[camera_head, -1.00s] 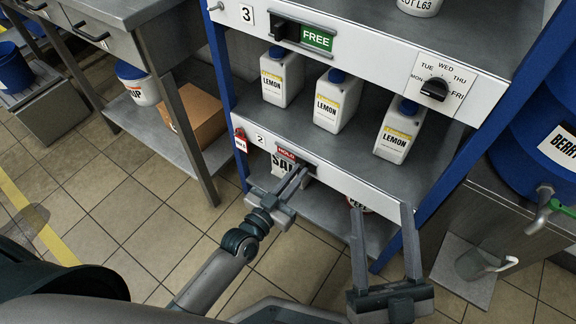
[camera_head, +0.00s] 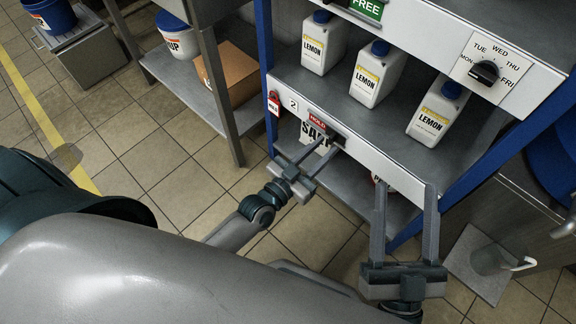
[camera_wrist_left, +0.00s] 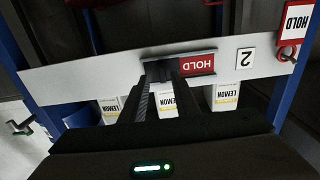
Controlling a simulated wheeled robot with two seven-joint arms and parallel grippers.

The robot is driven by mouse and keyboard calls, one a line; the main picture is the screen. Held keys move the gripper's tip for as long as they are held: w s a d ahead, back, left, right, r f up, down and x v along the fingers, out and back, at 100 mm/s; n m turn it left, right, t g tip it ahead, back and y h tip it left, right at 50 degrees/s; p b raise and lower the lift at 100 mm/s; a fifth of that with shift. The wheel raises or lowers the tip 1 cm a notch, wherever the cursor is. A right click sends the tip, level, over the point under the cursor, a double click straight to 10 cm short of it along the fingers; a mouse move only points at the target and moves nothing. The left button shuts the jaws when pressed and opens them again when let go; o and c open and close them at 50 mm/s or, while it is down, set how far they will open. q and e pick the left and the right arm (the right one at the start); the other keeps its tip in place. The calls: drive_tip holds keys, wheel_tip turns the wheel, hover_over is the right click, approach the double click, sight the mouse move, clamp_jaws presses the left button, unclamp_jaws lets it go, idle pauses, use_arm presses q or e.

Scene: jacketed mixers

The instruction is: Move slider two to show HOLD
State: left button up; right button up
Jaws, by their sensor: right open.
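Slider two is on the white lower shelf front beside a "2" label (camera_head: 293,104). Its red HOLD plate (camera_head: 317,122) shows, also in the left wrist view (camera_wrist_left: 197,64). Its dark handle (camera_wrist_left: 158,70) sits at the end of the slot away from the "2", just beside the red plate. My left gripper (camera_head: 308,152) is in front of the slider with its fingers spread apart; a bottle shows between them in the wrist view. Whether a finger touches the handle I cannot tell. My right gripper (camera_head: 406,188) is open and empty, right of it, fingers pointing up.
A red HOLD tag (camera_head: 273,103) hangs left of the "2". Several white LEMON bottles (camera_head: 370,75) stand on the shelf above. A day dial (camera_head: 485,71) and a green FREE plate (camera_head: 366,8) are on the upper front. A SALT container (camera_head: 316,137) stands below, partly hidden.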

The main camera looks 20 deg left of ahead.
use_arm(q)
drive_tip(key=p+v, duration=0.1)
drive_tip(key=v, duration=1.4)
drive_tip(key=shift+s+p, duration=0.3)
drive_tip(key=shift+p, duration=0.05)
use_arm(e)
drive_tip(key=w+f+g+h, duration=0.1)
drive_tip(key=w+f+g, duration=0.2)
drive_tip(key=f, duration=0.2)
drive_tip(key=shift+f+g, duration=0.3)
drive_tip(key=shift+f, duration=0.1)
drive_tip(key=shift+d, duration=0.1)
